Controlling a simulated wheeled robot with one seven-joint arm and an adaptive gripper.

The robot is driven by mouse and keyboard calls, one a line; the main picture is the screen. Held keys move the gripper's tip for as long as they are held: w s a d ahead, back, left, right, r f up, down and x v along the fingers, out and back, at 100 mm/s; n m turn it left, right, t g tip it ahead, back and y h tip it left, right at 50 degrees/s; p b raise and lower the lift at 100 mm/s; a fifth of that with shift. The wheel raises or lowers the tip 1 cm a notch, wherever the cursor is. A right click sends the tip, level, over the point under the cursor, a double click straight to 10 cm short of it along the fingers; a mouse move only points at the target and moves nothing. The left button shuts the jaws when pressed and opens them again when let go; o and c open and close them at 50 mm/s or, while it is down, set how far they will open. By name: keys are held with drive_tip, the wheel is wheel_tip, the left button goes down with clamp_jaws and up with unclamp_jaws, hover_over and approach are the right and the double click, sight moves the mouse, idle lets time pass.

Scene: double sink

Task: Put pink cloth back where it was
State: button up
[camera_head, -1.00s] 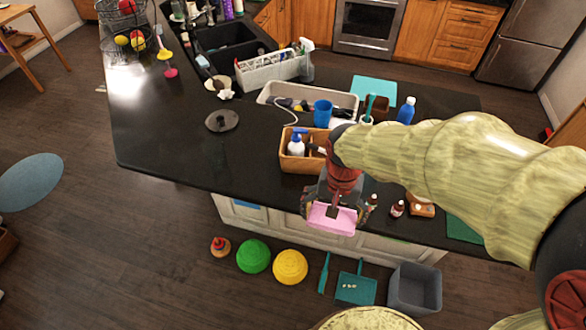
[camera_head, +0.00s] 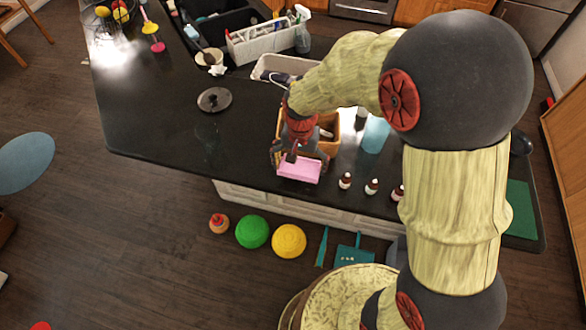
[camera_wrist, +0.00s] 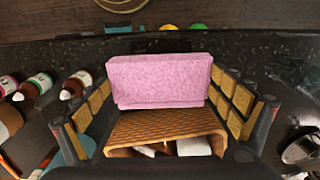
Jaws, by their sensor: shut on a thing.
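The pink cloth (camera_head: 299,170) is a thick pink block, held level by my gripper (camera_head: 298,160) near the front edge of the black counter. In the wrist view the pink cloth (camera_wrist: 160,80) sits between the two padded fingers of my gripper (camera_wrist: 162,95), which are shut on it. A wooden caddy (camera_head: 328,143) stands on the counter just behind the cloth. In the wrist view the caddy (camera_wrist: 165,124) shows below the cloth, with white and dark items inside. Whether the cloth touches the counter I cannot tell.
Several small brown bottles (camera_head: 372,187) stand right of the cloth along the front edge. A dark round lid (camera_head: 214,100) lies to the left, with clear counter around it. A white caddy (camera_head: 262,45) and the black sink (camera_head: 212,35) are farther back.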

sight(293, 166)
drive_tip(key=f, duration=0.1)
drive_tip(key=w+a+f, duration=0.1)
drive_tip(key=w+f, duration=0.1)
drive_tip(key=shift+a+f, duration=0.15)
drive_tip(key=shift+a, duration=0.15)
drive_tip(key=shift+w+f+p, duration=0.15)
drive_tip(key=shift+f+p, duration=0.3)
drive_tip(key=shift+f, duration=1.15)
drive_tip(key=shift+f, duration=0.1)
drive_tip(key=o, duration=0.9)
